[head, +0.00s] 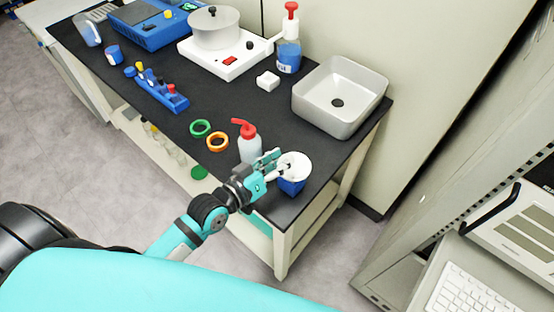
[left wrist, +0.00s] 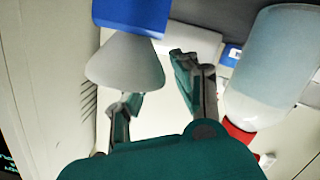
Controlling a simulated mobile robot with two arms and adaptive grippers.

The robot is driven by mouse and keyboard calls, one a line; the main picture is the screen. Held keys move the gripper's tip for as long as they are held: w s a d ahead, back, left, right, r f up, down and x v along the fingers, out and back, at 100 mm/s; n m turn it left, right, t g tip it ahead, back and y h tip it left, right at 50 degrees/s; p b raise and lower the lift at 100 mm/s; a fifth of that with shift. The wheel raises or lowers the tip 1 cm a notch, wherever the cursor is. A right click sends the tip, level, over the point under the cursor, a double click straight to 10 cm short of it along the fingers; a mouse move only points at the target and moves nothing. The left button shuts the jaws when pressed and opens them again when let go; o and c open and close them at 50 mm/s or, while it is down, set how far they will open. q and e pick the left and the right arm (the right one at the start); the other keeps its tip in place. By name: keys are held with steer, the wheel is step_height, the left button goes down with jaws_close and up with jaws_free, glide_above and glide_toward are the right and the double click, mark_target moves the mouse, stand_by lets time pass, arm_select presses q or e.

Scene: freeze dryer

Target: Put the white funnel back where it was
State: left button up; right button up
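The white funnel (head: 296,163) sits mouth up in a blue holder (head: 291,187) near the front right corner of the black bench. In the left wrist view, which is upside down, the funnel (left wrist: 124,64) widens away from the blue holder (left wrist: 131,14). My left gripper (head: 279,164) is at the funnel's left side. In the left wrist view its fingers (left wrist: 155,79) are apart, close to the funnel's rim; whether either touches it is unclear. My right gripper is not in view.
A wash bottle (head: 249,143) with a red top stands just left of the gripper. Orange (head: 217,142) and green (head: 201,128) rings lie farther left. A grey sink (head: 340,97) is behind the funnel. The bench's front edge runs close by.

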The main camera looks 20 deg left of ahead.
arm_select(q)
steer(key=b+v, duration=0.1)
steer(key=v, duration=1.1)
steer(key=shift+r, duration=0.2)
